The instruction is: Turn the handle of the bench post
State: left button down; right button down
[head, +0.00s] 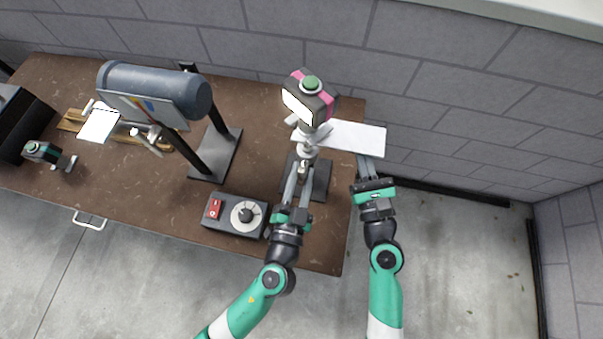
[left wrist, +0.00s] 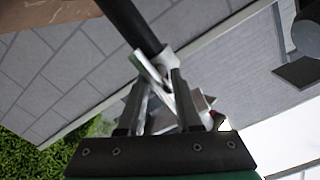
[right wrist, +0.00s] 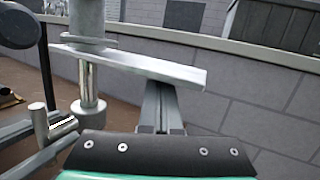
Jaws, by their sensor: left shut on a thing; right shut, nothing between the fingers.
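The bench post stands near the right end of the brown bench on a dark base plate (head: 321,180). A boxy pink-and-black head with a green knob (head: 311,84) tops it, and a pale flat plate (head: 352,136) juts right. My left gripper (head: 299,166) is shut on the silver handle, low on the post. The left wrist view shows the handle (left wrist: 153,72) between the fingers beside a dark rod. My right gripper (head: 367,160) is shut and empty at the plate's right end. In the right wrist view, its fingertips are close under the plate (right wrist: 140,65); contact is unclear.
A control box (head: 236,214) with a red switch and dial is left of my left gripper. A block wall (head: 440,70) closes the back. Floor is clear right of the bench.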

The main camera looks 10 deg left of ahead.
pick_arm(q)
jog(key=c, duration=0.7)
grip_release()
jog(key=s, duration=1.2)
jog(key=shift+f, duration=0.1)
notch_tip(320, 180, down, 4)
jog(key=b, duration=0.4)
